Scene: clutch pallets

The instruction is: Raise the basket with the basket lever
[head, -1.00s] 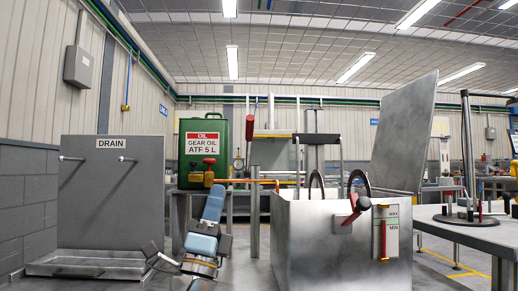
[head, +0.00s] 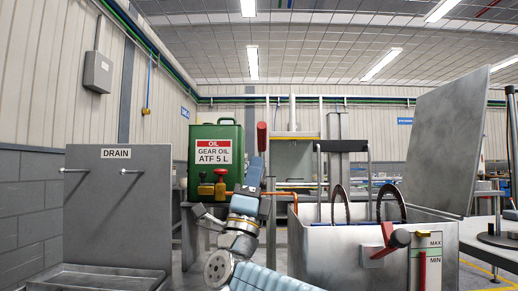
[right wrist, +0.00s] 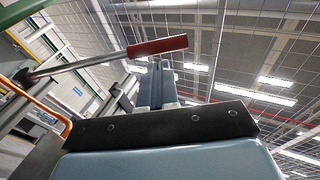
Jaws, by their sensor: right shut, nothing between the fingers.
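An upright lever with a red grip (head: 262,137) stands left of the metal tank (head: 340,255); its red grip (right wrist: 157,46) and metal rod cross the upper part of the right wrist view. The basket's black-topped frame (head: 343,146) rises from the tank, with ring plates (head: 340,205) partly showing. My right gripper (head: 257,163) is shut and empty, just below the upright red grip; its fingers show in the wrist view (right wrist: 157,68). Contact is unclear.
A green gear oil can (head: 215,175) with red and yellow valve knobs and an orange pipe stands beside my right arm. A drain tray (head: 110,278) is at left.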

